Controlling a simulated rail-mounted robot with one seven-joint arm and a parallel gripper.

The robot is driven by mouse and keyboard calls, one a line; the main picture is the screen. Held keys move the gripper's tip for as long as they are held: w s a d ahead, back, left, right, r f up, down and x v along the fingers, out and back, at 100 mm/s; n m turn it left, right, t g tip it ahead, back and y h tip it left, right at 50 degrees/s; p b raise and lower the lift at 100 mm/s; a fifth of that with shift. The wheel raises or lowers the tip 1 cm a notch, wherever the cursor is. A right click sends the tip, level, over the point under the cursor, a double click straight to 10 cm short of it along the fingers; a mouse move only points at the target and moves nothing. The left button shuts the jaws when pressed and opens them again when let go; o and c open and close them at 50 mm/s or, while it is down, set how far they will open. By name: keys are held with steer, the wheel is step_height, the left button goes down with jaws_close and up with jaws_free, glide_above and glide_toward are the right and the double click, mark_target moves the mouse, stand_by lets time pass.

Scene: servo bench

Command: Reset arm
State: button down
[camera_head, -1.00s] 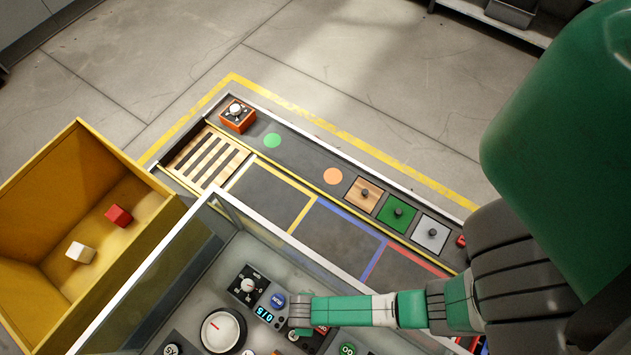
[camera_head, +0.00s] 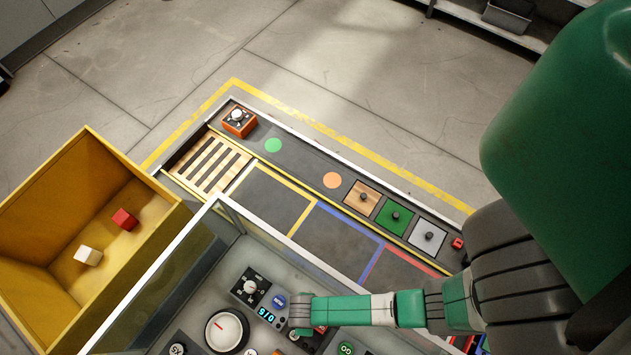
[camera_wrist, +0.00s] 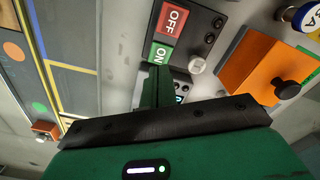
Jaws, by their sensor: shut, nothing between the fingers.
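My gripper (camera_head: 301,312) hangs over the control panel (camera_head: 240,262) in the head view, pointing down; its fingertips are hidden there. In the wrist view my gripper's green fingers (camera_wrist: 157,86) are shut and empty. Their tips are at the lower edge of the green ON plate (camera_wrist: 160,54), with the red OFF plate (camera_wrist: 172,18) just beyond; I cannot tell whether they touch. A small white knob (camera_wrist: 197,66) stands beside them. In the head view a blue-lit display (camera_head: 266,315) lies left of my gripper; its digits are too small to read surely.
A round white dial (camera_head: 224,331) and a black rotary knob unit (camera_head: 250,288) sit on the panel. A glass-like wall (camera_head: 150,275) edges it. A yellow bin (camera_head: 60,200) holds a red and a white cube. In the wrist view an orange block (camera_wrist: 262,70) with a black knob is at right.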

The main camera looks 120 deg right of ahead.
step_height(320, 180, up, 2)
steer(key=shift+r+p, duration=0.25)
steer(key=shift+p, duration=0.7)
